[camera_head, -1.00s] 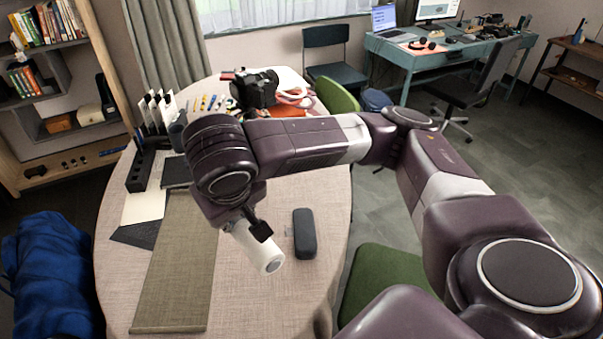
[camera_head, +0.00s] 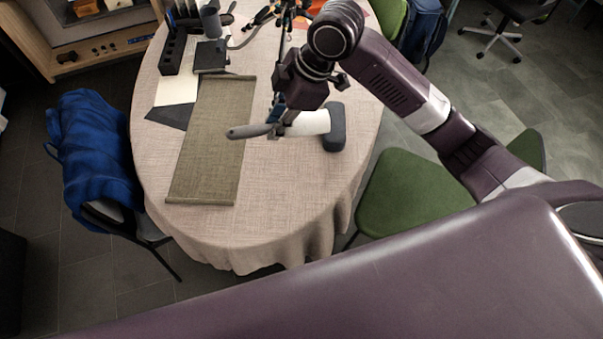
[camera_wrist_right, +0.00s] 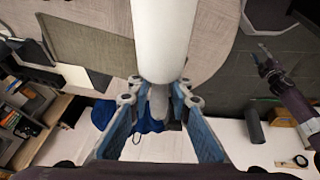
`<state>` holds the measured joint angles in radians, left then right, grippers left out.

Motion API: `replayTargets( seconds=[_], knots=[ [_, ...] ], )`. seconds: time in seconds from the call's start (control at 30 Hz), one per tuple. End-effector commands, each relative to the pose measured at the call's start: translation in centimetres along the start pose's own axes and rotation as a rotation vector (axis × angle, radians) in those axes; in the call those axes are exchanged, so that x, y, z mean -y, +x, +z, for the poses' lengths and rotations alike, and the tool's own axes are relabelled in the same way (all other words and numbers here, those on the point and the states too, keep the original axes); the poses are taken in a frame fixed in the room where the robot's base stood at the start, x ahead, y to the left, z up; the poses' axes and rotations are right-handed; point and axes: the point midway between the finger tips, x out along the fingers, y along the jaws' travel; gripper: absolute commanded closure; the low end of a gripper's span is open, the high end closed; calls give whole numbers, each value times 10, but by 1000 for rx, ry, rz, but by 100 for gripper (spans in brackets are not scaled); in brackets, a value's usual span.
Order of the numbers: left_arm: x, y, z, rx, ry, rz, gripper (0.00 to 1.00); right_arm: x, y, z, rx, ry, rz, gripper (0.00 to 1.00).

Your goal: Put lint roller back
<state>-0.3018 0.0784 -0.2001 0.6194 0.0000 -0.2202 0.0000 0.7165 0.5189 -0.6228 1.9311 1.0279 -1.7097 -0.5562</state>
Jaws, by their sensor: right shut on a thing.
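The lint roller (camera_head: 310,122) has a white cylinder and a grey handle. It lies roughly level in my right gripper (camera_head: 278,117), over the right part of the table. In the right wrist view the white roller (camera_wrist_right: 163,40) points up and away, and my right gripper's blue-padded fingers (camera_wrist_right: 158,100) are shut on its grey handle. The roller's end overlaps the dark case (camera_head: 336,128) in the head view; I cannot tell whether they touch. My left gripper (camera_wrist_right: 266,58) shows small at the right of the wrist view, away from the roller; its opening is unclear.
The round cloth-covered table (camera_head: 280,215) bears an olive runner (camera_head: 210,150), a black organizer (camera_head: 172,52) and a dark notebook (camera_head: 211,56). A blue jacket (camera_head: 95,140) hangs over a chair at left. A green chair (camera_head: 415,195) stands at right. The table's front is clear.

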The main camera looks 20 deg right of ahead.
Motion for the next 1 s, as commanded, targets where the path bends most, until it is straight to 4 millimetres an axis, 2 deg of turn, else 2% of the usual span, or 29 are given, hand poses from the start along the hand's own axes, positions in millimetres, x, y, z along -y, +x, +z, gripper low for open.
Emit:
replayTargets(
  seconds=[0.13, 0.33, 0.8, 1.0],
  knots=[
    [0, 1, 0, 0, 0, 0, 60, -1, 12, 0, -19, -105, -44, 100],
    [0, -1, 0, 0, 1, 0, 60, 2, 30, 7, -23, -149, -65, 100],
    [0, -15, -2, -1, 1, 0, 60, 21, 138, 52, -22, -148, -64, 100],
    [1, -17, -3, -2, 0, -1, 60, 23, 158, 61, -22, -152, -61, 100]
  ],
)
